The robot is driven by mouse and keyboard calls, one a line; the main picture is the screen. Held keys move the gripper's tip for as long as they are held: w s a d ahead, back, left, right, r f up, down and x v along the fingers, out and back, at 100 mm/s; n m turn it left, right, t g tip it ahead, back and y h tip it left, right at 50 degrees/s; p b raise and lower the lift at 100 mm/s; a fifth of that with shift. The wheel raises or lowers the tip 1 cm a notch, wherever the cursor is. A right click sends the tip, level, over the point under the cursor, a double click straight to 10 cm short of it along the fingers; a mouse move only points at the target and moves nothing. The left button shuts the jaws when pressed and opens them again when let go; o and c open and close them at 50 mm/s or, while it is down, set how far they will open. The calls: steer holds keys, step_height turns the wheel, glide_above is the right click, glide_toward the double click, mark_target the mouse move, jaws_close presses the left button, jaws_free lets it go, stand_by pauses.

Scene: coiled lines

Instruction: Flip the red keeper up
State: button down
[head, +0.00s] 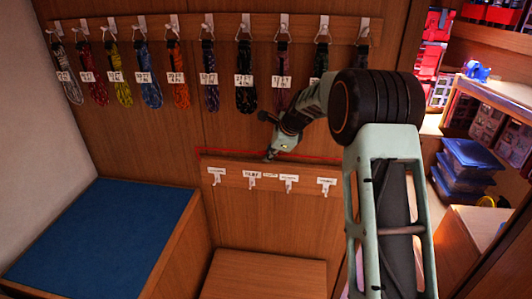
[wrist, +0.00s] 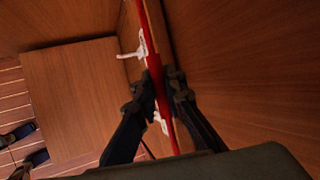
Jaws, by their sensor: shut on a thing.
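The red keeper (head: 312,156) is a thin red bar running along the top of the lower wooden rail (head: 236,179). In the head view my gripper (head: 269,156) reaches down to it near its middle, and the arm hides part of the wall behind. In the wrist view the keeper (wrist: 152,38) runs down between the two dark fingers of my gripper (wrist: 158,86), which are shut on it. White hooks with labels, such as the one at the left end (head: 217,175), sit on the lower rail just below the keeper.
Several coiled lines hang from an upper rail (head: 220,27), above and left of my arm. A blue-topped bench (head: 85,240) stands at the left and a low wooden box (head: 262,275) below the rail. Shelves with blue bins (head: 470,160) are at the right.

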steer(key=shift+w+r, duration=0.1)
steer(key=shift+r, duration=0.05)
steer(key=c, duration=2)
jaws_free()
steer(key=shift+o, duration=0.2)
steer(key=v, duration=1.2)
